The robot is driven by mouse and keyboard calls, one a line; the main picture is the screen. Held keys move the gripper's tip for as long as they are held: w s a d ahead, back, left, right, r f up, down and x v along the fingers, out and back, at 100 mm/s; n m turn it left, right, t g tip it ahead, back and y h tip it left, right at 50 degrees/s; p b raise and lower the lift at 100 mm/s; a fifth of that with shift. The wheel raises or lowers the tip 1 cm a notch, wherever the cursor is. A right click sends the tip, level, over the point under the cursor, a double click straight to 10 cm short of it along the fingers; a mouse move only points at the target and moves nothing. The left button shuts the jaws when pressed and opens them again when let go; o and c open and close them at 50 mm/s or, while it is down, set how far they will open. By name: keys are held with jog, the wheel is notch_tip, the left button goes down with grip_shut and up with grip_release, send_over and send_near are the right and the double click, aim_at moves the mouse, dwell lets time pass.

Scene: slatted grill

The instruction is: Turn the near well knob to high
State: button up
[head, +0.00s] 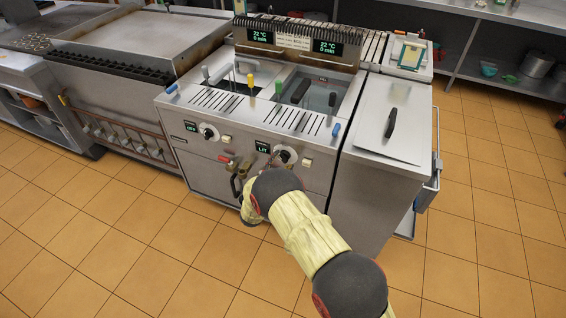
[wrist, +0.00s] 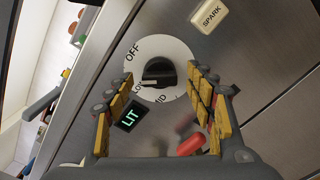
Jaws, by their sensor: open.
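The knob (wrist: 158,72) is black on a round white dial (wrist: 176,52) in the wrist view. OFF and MID can be read on the dial, and a partly covered label beside the white pointer looks like LOW. The pointer is at that label. A small display reading LIT (wrist: 129,117) is beside the dial. In the head view this knob (head: 284,156) is on the right front panel. My gripper (wrist: 160,78) is open, with its fingers on either side of the dial. I cannot tell whether they touch it. My arm hides most of the gripper in the head view.
A second knob (head: 208,132) with an OFF display is to the left. A red lever handle (wrist: 191,144) is close to my right finger. A SPARK button (wrist: 211,14) is above the dial. Tiled floor (head: 160,235) in front is clear.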

jog(key=shift+x, duration=0.85)
jog(key=c, duration=0.3)
jog(key=c, duration=0.8)
jog(key=shift+c, duration=0.3)
